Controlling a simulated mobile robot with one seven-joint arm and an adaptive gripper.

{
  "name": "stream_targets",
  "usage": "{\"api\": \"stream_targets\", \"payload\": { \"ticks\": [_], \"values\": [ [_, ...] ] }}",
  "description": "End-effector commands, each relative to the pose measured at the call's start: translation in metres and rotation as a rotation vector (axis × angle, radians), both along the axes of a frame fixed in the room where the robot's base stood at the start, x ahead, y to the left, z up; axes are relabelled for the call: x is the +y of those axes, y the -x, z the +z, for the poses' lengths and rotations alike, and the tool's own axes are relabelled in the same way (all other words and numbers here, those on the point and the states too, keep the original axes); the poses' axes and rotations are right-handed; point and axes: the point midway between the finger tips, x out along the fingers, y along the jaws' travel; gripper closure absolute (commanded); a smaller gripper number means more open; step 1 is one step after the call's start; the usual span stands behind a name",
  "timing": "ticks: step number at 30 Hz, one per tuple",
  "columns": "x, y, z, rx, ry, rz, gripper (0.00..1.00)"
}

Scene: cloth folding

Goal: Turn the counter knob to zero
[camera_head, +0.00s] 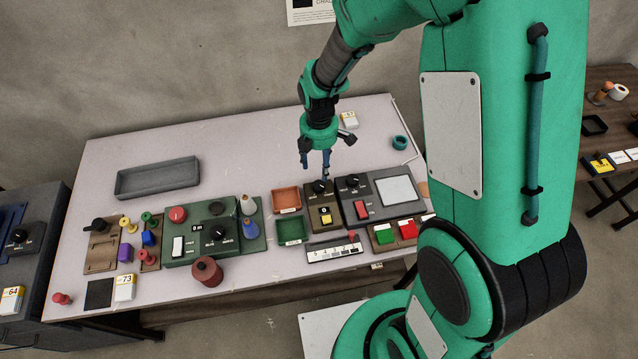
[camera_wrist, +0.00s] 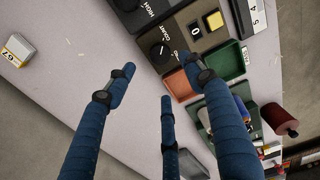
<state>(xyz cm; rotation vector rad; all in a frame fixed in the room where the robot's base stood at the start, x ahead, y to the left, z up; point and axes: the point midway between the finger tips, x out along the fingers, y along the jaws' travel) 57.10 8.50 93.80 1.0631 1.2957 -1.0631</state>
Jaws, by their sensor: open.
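The counter is a brown box (camera_head: 311,219) on the table, with a black knob (camera_head: 320,187) at its back, a small display and a yellow button (camera_head: 326,219). In the wrist view the box's black knob (camera_wrist: 158,50) sits beside the word COUNT, and the display (camera_wrist: 195,30) appears to read 0. The knob's exact pointer direction is too small to tell. My gripper (camera_head: 317,163) is above and slightly behind the knob, open and empty, fingers pointing down. In the wrist view its fingers (camera_wrist: 165,90) are spread, apart from the knob.
A grey box (camera_head: 382,208) with its own knob (camera_head: 352,181) stands right against the counter. Orange (camera_head: 286,210) and green (camera_head: 305,239) trays lie to its left. A numbered strip (camera_head: 333,252) lies in front. The table behind the counter is mostly clear.

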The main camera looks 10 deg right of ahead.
Motion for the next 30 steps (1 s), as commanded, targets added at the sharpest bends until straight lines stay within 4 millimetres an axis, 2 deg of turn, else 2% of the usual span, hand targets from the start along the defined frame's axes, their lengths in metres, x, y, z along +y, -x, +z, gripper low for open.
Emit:
{"api": "stream_targets", "payload": {
  "ticks": [9,16,22,30],
  "values": [
    [0.000,0.001,-0.054,0.004,0.001,0.000,0.47],
    [0.000,0.000,-0.087,0.002,0.000,0.000,0.47],
    [0.000,0.000,-0.102,0.000,0.000,0.000,0.47],
    [0.000,0.000,-0.106,0.000,0.000,0.000,0.47]
  ]
}}
